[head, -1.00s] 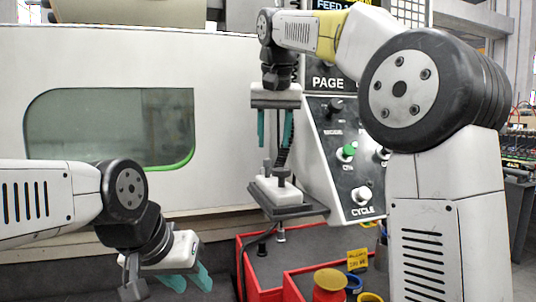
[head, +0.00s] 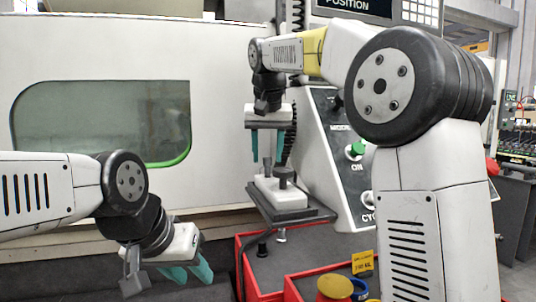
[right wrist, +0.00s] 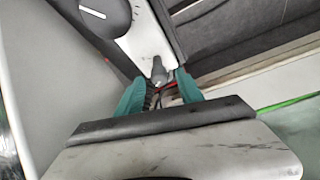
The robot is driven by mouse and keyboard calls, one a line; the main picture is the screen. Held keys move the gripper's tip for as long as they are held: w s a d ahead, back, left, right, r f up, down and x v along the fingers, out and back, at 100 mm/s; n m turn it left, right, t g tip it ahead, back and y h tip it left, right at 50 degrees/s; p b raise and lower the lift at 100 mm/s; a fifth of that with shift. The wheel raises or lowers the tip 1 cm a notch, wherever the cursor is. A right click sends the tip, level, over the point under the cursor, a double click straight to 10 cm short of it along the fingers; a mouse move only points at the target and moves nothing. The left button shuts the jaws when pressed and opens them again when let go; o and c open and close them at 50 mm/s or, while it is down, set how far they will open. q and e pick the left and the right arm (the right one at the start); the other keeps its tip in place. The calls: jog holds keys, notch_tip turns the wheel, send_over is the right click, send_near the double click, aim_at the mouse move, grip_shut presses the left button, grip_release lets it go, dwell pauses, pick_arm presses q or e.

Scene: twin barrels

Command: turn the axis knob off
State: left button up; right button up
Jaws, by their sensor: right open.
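No label reading "axis" is legible, so I cannot tell which knob is the axis knob. Dark upright knobs (head: 283,178) stand on a white block (head: 281,198) on the machine's dark shelf. My right gripper (head: 267,160) points down just above and behind them, open, its teal fingers apart. In the right wrist view a grey knob (right wrist: 158,70) on a pale panel shows between the fingertips of the right gripper (right wrist: 159,84); contact cannot be told. My left gripper (head: 188,271) is low at the left, open and empty.
The sloped control panel (head: 340,195) with a green button (head: 355,149) stands to the right, partly hidden by my right arm. Below are a red tray (head: 250,246) and a yellow-topped container (head: 334,287). The machine door (head: 225,70) stands behind.

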jog(key=shift+f, duration=0.2)
grip_shut()
dwell(0.3)
jog(key=n, duration=0.2)
jog(key=n+y, duration=0.1)
jog(key=n, duration=0.1)
jog(key=n+y, duration=0.1)
jog(key=n, duration=0.1)
jog(key=shift+w+d+g, duration=0.15)
jog(key=shift+d+g, duration=0.1)
jog(key=shift+g, duration=0.15)
jog(key=n+y, duration=0.1)
jog(key=n, duration=0.2)
jog(key=n+g, duration=0.1)
jog(key=n, duration=0.1)
jog(key=shift+n+g+y, duration=0.3)
jog(key=shift+n+y, duration=0.1)
